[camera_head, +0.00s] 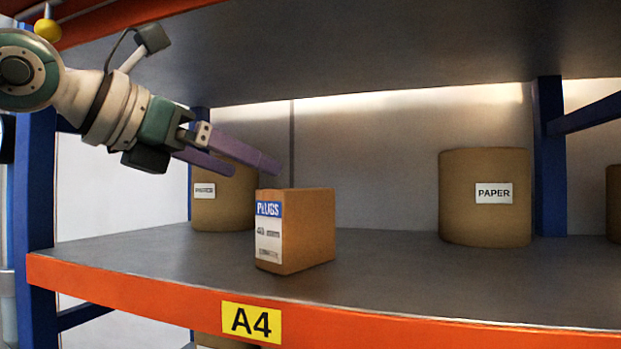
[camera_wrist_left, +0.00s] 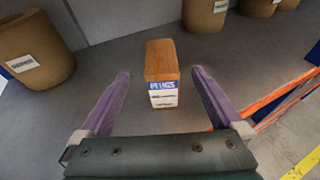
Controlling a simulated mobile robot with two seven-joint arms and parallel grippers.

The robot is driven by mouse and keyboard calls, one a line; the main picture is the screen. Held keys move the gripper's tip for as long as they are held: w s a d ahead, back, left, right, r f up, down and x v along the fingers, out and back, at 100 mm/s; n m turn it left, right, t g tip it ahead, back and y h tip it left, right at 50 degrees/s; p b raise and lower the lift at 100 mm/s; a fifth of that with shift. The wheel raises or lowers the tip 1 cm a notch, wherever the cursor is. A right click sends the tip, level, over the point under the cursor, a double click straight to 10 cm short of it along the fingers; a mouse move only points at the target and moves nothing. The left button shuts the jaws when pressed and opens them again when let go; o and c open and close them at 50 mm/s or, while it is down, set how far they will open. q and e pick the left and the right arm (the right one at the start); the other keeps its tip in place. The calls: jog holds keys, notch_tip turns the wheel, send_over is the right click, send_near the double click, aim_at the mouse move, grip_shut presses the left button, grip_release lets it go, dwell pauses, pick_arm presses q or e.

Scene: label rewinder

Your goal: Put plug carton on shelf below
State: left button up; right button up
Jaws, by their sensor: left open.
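The plug carton (camera_head: 307,230) is a brown box with a blue and white "PLUGS" label. It stands upright on the grey shelf (camera_head: 385,275) marked A4, near its front edge. My left gripper (camera_head: 255,170) is open and empty, above and to the left of the carton in the head view. In the left wrist view the carton (camera_wrist_left: 162,72) stands ahead, between the lines of the two purple fingers (camera_wrist_left: 160,78), apart from them. The shelf below is mostly hidden behind the orange front beam (camera_head: 150,298). My right gripper is not in view.
A brown paper roll (camera_head: 224,205) stands behind the gripper, and another roll (camera_head: 485,215) stands to the right. A shelf board (camera_head: 350,45) hangs overhead. Blue posts (camera_head: 550,150) bound the bay. The shelf between carton and right roll is clear.

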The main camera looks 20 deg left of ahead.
pick_arm(q)
jog(key=s+d+r+n+t+h, duration=0.2)
jog(key=s+d+r+n+h, duration=0.25)
jog(key=s+d+h, duration=0.5)
jog(key=w+a+f+n+t+y, duration=0.1)
jog(key=a+f+n+t+y, duration=0.2)
jog(key=n+y, duration=0.5)
jog(key=w+a+f+n+t+y, duration=0.1)
jog(key=w+a+n+t+y, duration=0.25)
jog(key=n, duration=0.85)
jog(key=s+a+f+n+g+y, duration=0.25)
jog(key=f+n+y, duration=0.2)
jog(key=f, duration=0.35)
jog(key=s+a+f+n+g+y, duration=0.2)
jog(key=a+f+n+g+y, duration=0.1)
jog(key=f+n, duration=0.35)
jog(key=s+d+f+n+g+h, duration=0.1)
jog(key=s+d+f+g+h, duration=0.1)
jog(key=s+f+g, duration=0.4)
jog(key=s+d+f+n+g+h, duration=0.1)
jog(key=s+f+g, duration=0.5)
jog(key=s+f, duration=0.7)
jog(key=shift+s+d+f+n+g+h, duration=0.35)
jog(key=shift+s+d+n, duration=0.3)
jog(key=shift+s+d, duration=0.45)
jog(key=shift+d, duration=0.15)
